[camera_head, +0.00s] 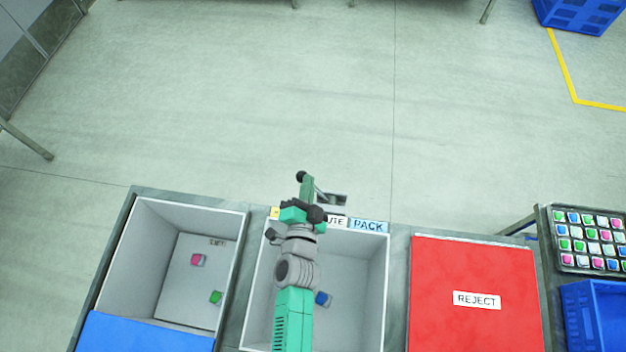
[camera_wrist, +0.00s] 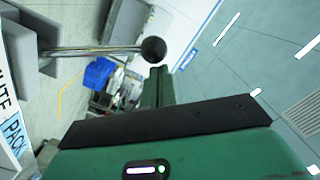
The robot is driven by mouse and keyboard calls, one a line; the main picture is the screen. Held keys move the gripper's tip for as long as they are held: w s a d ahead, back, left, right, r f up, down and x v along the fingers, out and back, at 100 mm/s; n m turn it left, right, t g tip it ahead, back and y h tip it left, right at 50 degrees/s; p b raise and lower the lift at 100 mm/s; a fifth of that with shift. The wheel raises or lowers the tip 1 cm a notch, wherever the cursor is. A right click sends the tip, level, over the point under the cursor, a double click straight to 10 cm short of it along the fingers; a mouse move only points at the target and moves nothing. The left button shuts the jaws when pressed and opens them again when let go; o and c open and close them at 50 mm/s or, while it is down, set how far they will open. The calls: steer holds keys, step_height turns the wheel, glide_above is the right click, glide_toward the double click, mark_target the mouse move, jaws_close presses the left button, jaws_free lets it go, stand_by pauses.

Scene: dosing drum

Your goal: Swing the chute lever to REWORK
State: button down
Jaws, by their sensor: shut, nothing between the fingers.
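The chute lever is a metal rod with a black ball knob (camera_wrist: 153,49), reaching out from a grey bracket (camera_wrist: 22,48) in the wrist view. In the head view the black knob (camera_head: 301,176) shows at the tip of my gripper (camera_head: 306,187), up and left of the bracket (camera_head: 336,199). My gripper's green fingers are shut and empty, close beside the knob; I cannot tell if they touch it. The PACK label (camera_head: 369,226) is right of my arm, beside the partly hidden CHUTE label (camera_head: 337,221). A yellow label (camera_head: 275,212) is mostly hidden left of my arm; its text is unreadable.
A left bin (camera_head: 238,255) holds a pink and a green piece. A middle bin (camera_head: 383,285) under my arm holds a blue piece. A red REJECT cover (camera_head: 470,265) lies to the right, then a tray of coloured pieces (camera_head: 566,268).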

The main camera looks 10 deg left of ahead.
steer(key=shift+a+f+n+p, duration=0.2)
steer(key=shift+a+n+p, duration=0.15)
steer(key=shift+a+n, duration=0.1)
steer(key=shift+s+f, duration=0.1)
steer(key=shift+f, duration=0.05)
steer(key=s+d+r, duration=0.1)
steer(key=s+d, duration=0.1)
steer(key=s, duration=0.3)
steer(key=s+d+r, duration=0.2)
steer(key=s, duration=0.3)
steer(key=shift+s+d+r+b, duration=0.15)
steer(key=shift+d+r+b, duration=0.1)
steer(key=shift+b, duration=0.1)
stand_by(0.3)
